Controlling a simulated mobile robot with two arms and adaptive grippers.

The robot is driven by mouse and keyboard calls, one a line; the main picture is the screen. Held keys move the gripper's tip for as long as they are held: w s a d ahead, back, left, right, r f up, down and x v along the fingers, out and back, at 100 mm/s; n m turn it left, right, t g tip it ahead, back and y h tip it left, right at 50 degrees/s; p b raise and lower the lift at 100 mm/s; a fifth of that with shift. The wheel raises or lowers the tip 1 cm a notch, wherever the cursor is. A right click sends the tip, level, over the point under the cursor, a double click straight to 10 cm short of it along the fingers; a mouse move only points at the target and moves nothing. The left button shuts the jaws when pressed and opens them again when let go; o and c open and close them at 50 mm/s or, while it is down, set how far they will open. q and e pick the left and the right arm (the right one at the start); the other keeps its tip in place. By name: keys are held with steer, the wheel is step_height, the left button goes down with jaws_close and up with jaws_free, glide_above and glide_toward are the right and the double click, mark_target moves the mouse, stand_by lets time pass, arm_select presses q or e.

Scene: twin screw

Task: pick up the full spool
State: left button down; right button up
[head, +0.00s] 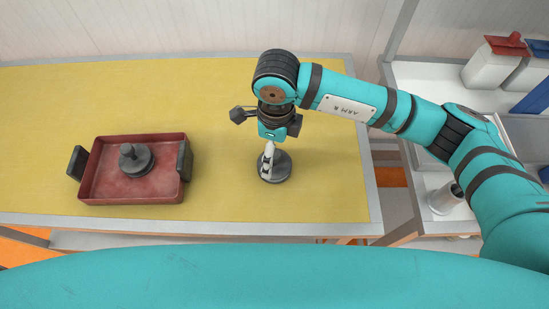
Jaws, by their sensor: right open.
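Two dark, round-based pieces with upright posts are in the head view. One spool-like piece (274,168) stands on the yellow table mat, with a black and white post rising from its dark disc. The other dark piece (135,160) sits in a red tray (112,190) on the left. I cannot tell from the picture which is the full spool. My right gripper (268,122) is open, its fingers spread wide, just above the post of the piece on the mat. It partly hides the top of that post. I cannot tell if they touch. My left gripper is not in view.
The tray has dark handles at both ends. The yellow mat (60,100) is otherwise clear. A white shelf unit (420,75) on the right holds red-lidded white containers (492,65), a blue item (537,98) and a metal cup (445,197).

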mark_target(274, 163)
step_height(274, 163, down, 2)
steer(key=shift+f, duration=0.15)
steer(key=shift+a+f+p, duration=0.1)
steer(key=shift+f+p, duration=0.2)
steer(key=shift+p, duration=0.3)
step_height(274, 163, down, 4)
steer(key=shift+w+a+r+p, duration=0.1)
steer(key=shift+a+r+p, duration=0.1)
steer(key=shift+p, duration=0.75)
steer(key=shift+f, duration=0.5)
steer(key=c, duration=1.1)
steer(key=shift+c, duration=0.4)
steer(key=shift+w+r, duration=0.1)
steer(key=shift+r, duration=0.05)
